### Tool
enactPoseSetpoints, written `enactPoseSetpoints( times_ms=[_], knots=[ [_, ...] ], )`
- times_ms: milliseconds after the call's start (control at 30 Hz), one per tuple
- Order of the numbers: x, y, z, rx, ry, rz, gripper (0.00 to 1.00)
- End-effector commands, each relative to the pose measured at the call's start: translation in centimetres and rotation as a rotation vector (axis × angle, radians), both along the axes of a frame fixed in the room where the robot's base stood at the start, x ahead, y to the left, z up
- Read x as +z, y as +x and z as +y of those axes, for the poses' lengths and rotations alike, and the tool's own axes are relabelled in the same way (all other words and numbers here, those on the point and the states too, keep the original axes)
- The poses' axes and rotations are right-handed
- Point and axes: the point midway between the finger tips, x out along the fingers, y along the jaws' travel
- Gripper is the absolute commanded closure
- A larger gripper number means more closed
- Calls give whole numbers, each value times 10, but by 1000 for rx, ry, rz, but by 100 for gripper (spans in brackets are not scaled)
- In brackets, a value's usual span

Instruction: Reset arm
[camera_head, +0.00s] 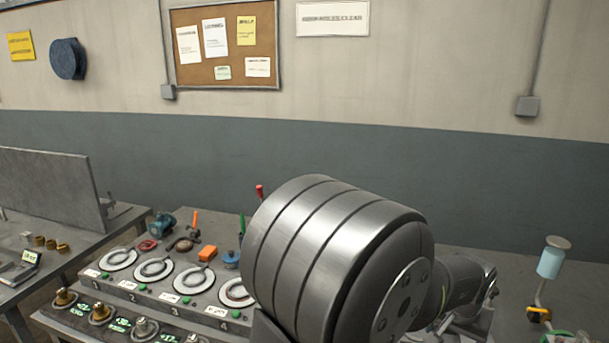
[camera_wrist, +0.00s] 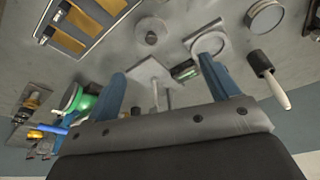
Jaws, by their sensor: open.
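In the wrist view my gripper (camera_wrist: 163,68) shows as two blue fingers spread wide apart, with nothing held between them. Past the gap lies a grey surface with a pale square plate and two thin upright pins (camera_wrist: 161,97). In the head view my large silver arm link fills the lower middle and hides part of the bench. My gripper cannot be made out in that view.
The wrist view shows a white-handled tool (camera_wrist: 271,80) and a green round part (camera_wrist: 80,98).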

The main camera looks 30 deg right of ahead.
Motion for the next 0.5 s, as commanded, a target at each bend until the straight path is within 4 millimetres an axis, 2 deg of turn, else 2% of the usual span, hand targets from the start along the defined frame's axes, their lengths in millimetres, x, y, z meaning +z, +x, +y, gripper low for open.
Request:
enactPoseSetpoints(
  times_ms=[100,433,500],
  knots=[
    [3,26,4,5,-1,-1,20],
    [10,89,20,3,-5,-3,20],
    [1,101,21,2,-2,-3,20]
  ],
)
